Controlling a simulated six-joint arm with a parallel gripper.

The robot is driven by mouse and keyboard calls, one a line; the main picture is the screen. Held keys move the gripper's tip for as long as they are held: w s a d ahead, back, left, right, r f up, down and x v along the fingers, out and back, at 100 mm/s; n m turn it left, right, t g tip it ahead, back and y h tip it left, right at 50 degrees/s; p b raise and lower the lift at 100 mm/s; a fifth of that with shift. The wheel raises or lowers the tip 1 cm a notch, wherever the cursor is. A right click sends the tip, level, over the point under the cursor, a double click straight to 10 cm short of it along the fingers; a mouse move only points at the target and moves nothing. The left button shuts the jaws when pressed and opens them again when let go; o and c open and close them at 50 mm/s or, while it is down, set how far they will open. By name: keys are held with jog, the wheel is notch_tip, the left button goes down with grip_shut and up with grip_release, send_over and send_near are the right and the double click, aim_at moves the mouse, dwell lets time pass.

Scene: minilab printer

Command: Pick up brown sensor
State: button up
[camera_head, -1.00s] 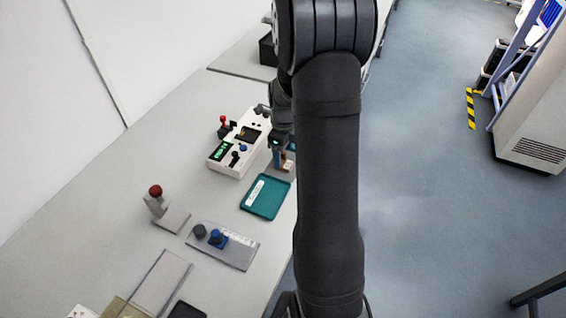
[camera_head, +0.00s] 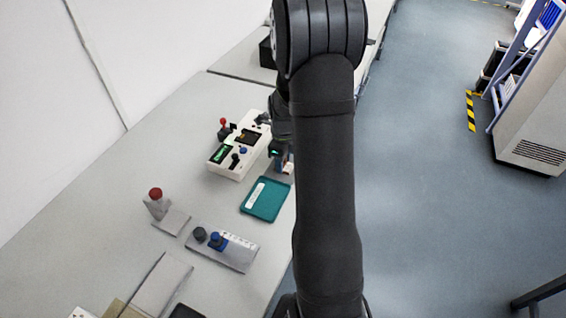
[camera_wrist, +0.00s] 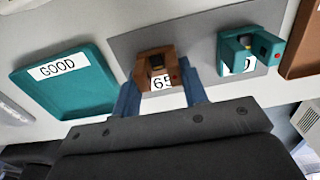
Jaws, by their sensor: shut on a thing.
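The brown sensor (camera_wrist: 155,62) stands on a grey plate (camera_wrist: 126,42) in the wrist view, with a white label reading "65" at its near side. My gripper (camera_wrist: 160,82) has its two blue fingers on either side of the brown sensor and is shut on it. The sensor's lower part is partly hidden by the fingers. In the head view my gripper (camera_head: 282,165) is low over the bench, just beyond the teal tray, and my arm hides much of it.
A teal sensor (camera_wrist: 238,48) stands on the same plate to the right. A teal tray (camera_wrist: 75,98) labelled "GOOD" lies left, and a brown tray (camera_wrist: 303,45) right. In the head view a white control box (camera_head: 232,158) stands left of my gripper.

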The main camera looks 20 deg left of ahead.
jog(key=shift+r, duration=0.45)
jog(key=r, duration=0.3)
jog(key=shift+d+r, duration=0.35)
jog(key=shift+r, duration=0.05)
jog(key=d+r, duration=0.6)
jog(key=d, duration=0.5)
jog(key=shift+r, duration=0.15)
